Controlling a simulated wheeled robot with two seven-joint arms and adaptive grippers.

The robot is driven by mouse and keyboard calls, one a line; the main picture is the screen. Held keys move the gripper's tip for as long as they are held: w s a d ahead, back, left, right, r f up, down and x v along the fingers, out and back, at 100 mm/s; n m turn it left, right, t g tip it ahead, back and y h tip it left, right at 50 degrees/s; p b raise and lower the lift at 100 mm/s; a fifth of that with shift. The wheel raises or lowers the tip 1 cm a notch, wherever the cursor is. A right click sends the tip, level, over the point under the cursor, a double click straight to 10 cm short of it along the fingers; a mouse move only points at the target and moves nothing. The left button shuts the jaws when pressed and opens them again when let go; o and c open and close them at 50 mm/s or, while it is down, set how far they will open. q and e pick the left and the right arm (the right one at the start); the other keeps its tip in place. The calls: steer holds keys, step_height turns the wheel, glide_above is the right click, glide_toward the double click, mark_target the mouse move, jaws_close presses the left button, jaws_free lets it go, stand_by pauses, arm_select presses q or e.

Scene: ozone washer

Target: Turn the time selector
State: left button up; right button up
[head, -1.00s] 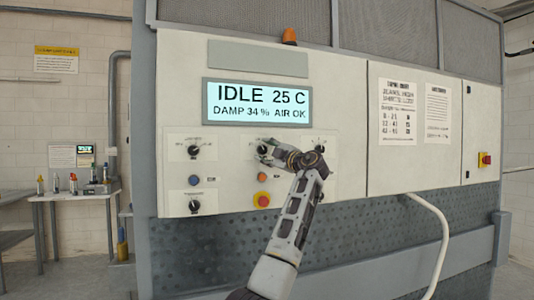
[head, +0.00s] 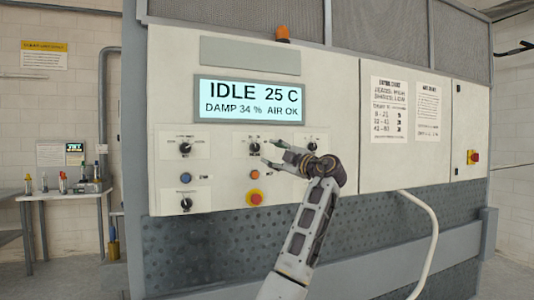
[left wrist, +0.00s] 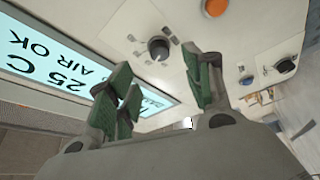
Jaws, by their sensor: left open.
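The control panel carries several black selector knobs with print too small to read, so I cannot tell by label which is the time selector. The top middle knob (head: 254,147) is just left of my left gripper (head: 271,152), which is open and empty and points at the panel. In the left wrist view a black knob (left wrist: 158,48) shows beyond the gap between the green-padded fingers (left wrist: 160,72), apart from them. The top right knob (head: 313,146) is just above the gripper's wrist. The top left knob (head: 185,149) is clear. My right gripper is not in view.
The display (head: 249,100) reads IDLE 25 C, DAMP 34 %, AIR OK. Below the middle knob are an orange button (head: 254,174) and a red stop button (head: 255,196). A lower left knob (head: 187,203) and blue button (head: 186,178) sit at left. A pale hose (head: 432,225) hangs at right.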

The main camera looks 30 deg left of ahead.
arm_select(q)
steer(key=shift+v, duration=1.95)
